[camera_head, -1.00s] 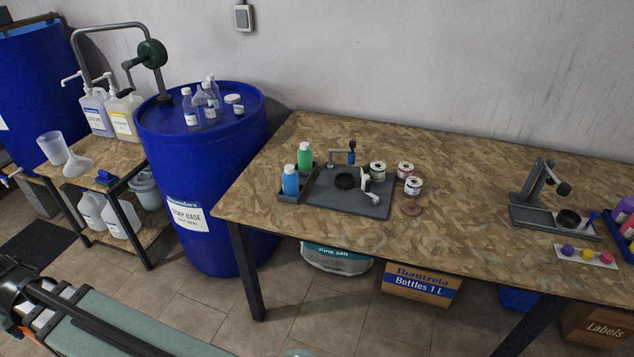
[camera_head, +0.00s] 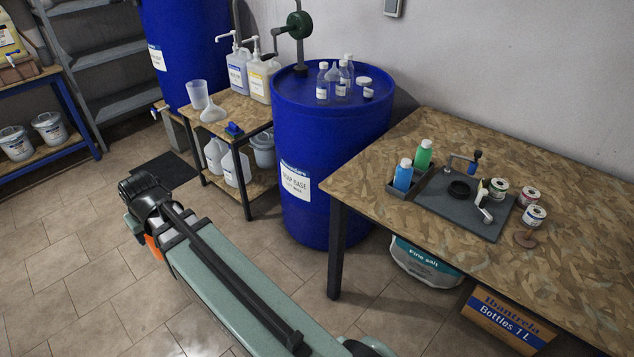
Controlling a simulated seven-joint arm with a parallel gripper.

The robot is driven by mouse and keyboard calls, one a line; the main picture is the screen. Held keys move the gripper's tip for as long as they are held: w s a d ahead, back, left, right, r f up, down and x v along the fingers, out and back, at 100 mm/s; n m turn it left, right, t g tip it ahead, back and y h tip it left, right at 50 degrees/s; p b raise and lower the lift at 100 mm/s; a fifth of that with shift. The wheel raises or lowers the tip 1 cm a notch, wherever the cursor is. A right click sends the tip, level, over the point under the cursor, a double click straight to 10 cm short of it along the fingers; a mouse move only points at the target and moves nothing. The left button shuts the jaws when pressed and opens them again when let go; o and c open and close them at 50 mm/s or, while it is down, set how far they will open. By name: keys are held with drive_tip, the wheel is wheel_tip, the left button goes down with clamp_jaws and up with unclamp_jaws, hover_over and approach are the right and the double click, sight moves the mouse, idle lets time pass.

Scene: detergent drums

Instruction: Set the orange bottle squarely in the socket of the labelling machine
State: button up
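The labelling machine (camera_head: 462,200) is a dark grey plate on the wooden bench, with a black ring-shaped socket (camera_head: 459,189) that looks empty. A small crank stands behind the ring and a pale lever in front. My arm reaches in from the bottom, and its dark end (camera_head: 145,190) is over the floor, left of the bench. An orange patch (camera_head: 153,247) shows just under that end, mostly hidden by the arm; it may be the orange bottle, but I cannot tell. My gripper's fingers are hidden. No other orange bottle is visible.
A blue bottle (camera_head: 403,175) and a green bottle (camera_head: 423,155) stand in a dark holder beside the plate. Several label rolls (camera_head: 529,197) are at its right. A blue drum (camera_head: 325,155) and a low side table (camera_head: 210,128) stand left of the bench. The bench's right part is clear.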

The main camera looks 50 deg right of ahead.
drive_tip(key=s+d+r+m+h, duration=0.1)
drive_tip(key=d+r+m, duration=0.15)
drive_tip(key=d, duration=1.75)
drive_tip(key=s+d+r+m+h, duration=0.15)
drive_tip(key=d+m, duration=0.25)
drive_tip(key=d, duration=1.5)
drive_tip(key=s+d+r+m+g+h, duration=0.1)
drive_tip(key=s+d+m, duration=0.1)
drive_tip(key=s+d, duration=0.8)
drive_tip(key=s+d+r+m, duration=0.15)
drive_tip(key=s+d, duration=0.45)
drive_tip(key=d, duration=0.8)
drive_tip(key=s+d+m+g, duration=0.1)
drive_tip(key=s+d+m, duration=0.2)
drive_tip(key=s+d, duration=0.9)
drive_tip(key=s+d+f+m+g, duration=0.1)
drive_tip(key=s+d+f+m, duration=0.1)
drive_tip(key=s, duration=0.8)
drive_tip(key=s+d+f+m+g+h, duration=0.1)
drive_tip(key=s+d+f+m, duration=0.1)
drive_tip(key=s, duration=0.9)
drive_tip(key=shift+d+m, duration=0.3)
drive_tip(key=shift+m, duration=0.2)
drive_tip(key=shift+s+f, duration=0.1)
drive_tip(key=shift+f, duration=1.1)
